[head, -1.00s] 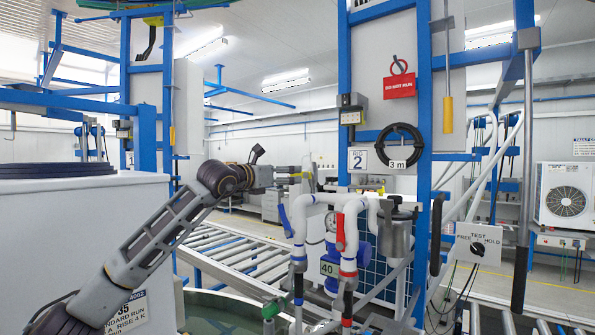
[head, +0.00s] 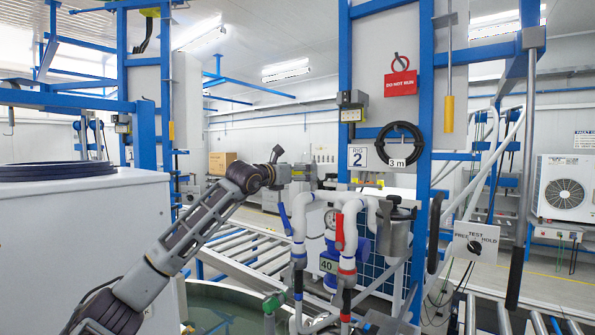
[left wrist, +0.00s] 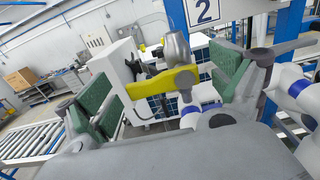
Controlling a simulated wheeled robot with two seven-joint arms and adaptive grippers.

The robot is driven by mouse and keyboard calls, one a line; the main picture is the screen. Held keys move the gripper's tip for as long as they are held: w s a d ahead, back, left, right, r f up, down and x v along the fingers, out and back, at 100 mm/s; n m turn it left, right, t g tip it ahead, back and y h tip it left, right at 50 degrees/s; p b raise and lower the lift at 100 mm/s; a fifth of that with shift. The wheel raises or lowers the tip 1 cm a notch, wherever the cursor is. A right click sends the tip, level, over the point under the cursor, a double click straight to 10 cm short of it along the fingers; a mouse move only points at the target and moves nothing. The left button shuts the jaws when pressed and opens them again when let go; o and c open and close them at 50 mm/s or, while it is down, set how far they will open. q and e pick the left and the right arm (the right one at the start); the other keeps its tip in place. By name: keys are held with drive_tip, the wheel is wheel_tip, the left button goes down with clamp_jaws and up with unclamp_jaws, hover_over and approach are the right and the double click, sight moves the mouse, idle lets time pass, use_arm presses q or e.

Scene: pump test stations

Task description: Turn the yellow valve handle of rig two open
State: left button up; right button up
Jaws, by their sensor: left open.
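The yellow valve handle (left wrist: 162,84) shows in the left wrist view as a flat lever lying roughly across the picture, with a rounded end at its right. My left gripper (left wrist: 163,92) is open, with its green-padded fingers on either side of the handle and a visible gap to each. I cannot tell whether the handle is deep between the pads. The handle is not clear there. My right gripper is out of view.
A blue lever (head: 285,220) and a red lever (head: 339,232) hang on the front pipes. A grey canister (head: 397,235) stands right of them. Blue frame posts (head: 425,120) rise behind. A roller conveyor (head: 235,253) runs behind; a white cabinet (head: 80,240) stands at left.

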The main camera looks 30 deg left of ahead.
use_arm(q)
drive_tip(key=c, duration=1)
drive_tip(key=m, duration=0.3)
drive_tip(key=d+r+m, duration=0.1)
drive_tip(key=m, duration=0.5)
drive_tip(key=shift+s+d+r+m, duration=0.1)
drive_tip(key=shift+d+r+m, duration=0.1)
drive_tip(key=shift+r+m, duration=0.1)
drive_tip(key=m, duration=0.2)
drive_tip(key=d+m, duration=0.1)
drive_tip(key=m, duration=0.1)
drive_tip(key=shift+r+m+p, duration=0.1)
drive_tip(key=shift+m+p, duration=0.25)
drive_tip(key=shift+m, duration=0.05)
drive_tip(key=shift+d+m, duration=0.25)
drive_tip(key=shift+m, duration=0.65)
drive_tip(key=shift+d+m, duration=0.2)
drive_tip(key=shift+m, duration=0.7)
drive_tip(key=shift+f, duration=0.2)
drive_tip(key=o, duration=1)
drive_tip(key=shift+s, duration=0.1)
